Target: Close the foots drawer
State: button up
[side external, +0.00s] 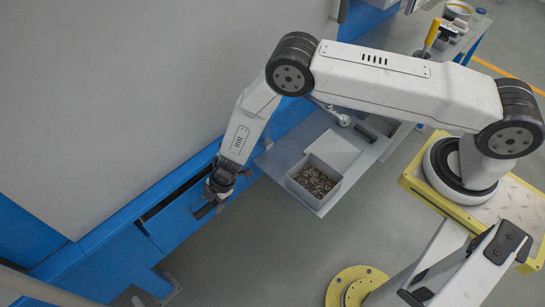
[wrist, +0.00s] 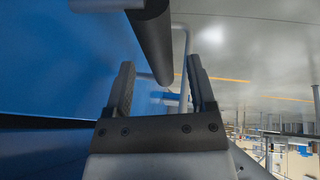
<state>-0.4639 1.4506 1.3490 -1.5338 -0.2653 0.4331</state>
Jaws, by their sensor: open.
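The blue foots drawer (side external: 172,228) is low in the blue machine front in the side view. A dark gap shows along its top edge, so it seems to stand partly out. My gripper (side external: 208,203) is at the right end of that gap, close to the drawer front. In the wrist view my gripper (wrist: 160,88) has its two fingers apart with nothing clamped between them. A dark round bar (wrist: 153,45), which looks like a handle, runs beyond the fingertips beside a blue panel (wrist: 60,65). I cannot tell whether the fingers touch it.
A grey shelf (side external: 277,160) right of my gripper carries a light bin (side external: 332,155) holding brown pieces. A large grey panel (side external: 130,90) rises above the blue front. A yellow round floor base (side external: 357,285) stands at the bottom. Grey floor (side external: 255,250) below the shelf is clear.

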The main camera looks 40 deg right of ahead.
jog(key=v, duration=0.6)
jog(key=shift+r, duration=0.4)
jog(key=shift+d, duration=0.15)
jog(key=shift+s, duration=0.1)
jog(key=c, duration=0.6)
jog(key=shift+s+a+f, duration=0.15)
jog(key=shift+a, duration=0.05)
jog(key=c, duration=0.3)
jog(key=s+a+f+m+y, duration=0.1)
jog(key=a+m, duration=0.1)
jog(key=m, duration=0.2)
jog(key=s+a+f+m+y, duration=0.1)
jog(key=s+a+m, duration=0.1)
jog(key=a+m, duration=0.1)
jog(key=s+a+f+m+t+y, duration=0.1)
jog(key=s+a+m+y, duration=0.1)
jog(key=a+m, duration=0.1)
jog(key=shift+f+m, duration=0.35)
jog(key=shift+m, duration=0.55)
grip_shut()
jog(key=s+d+f+m+t+h, duration=0.1)
jog(key=s+d+m+t+h, duration=0.1)
jog(key=d+m+t+h, duration=0.2)
jog(key=s+d+m+t+h, duration=0.3)
jog(key=d+m+t, duration=0.7)
jog(key=m, duration=1)
jog(key=shift+d+f+m+t+h, duration=0.3)
jog(key=shift+d+f+t+h, duration=0.1)
jog(key=shift+h, duration=0.4)
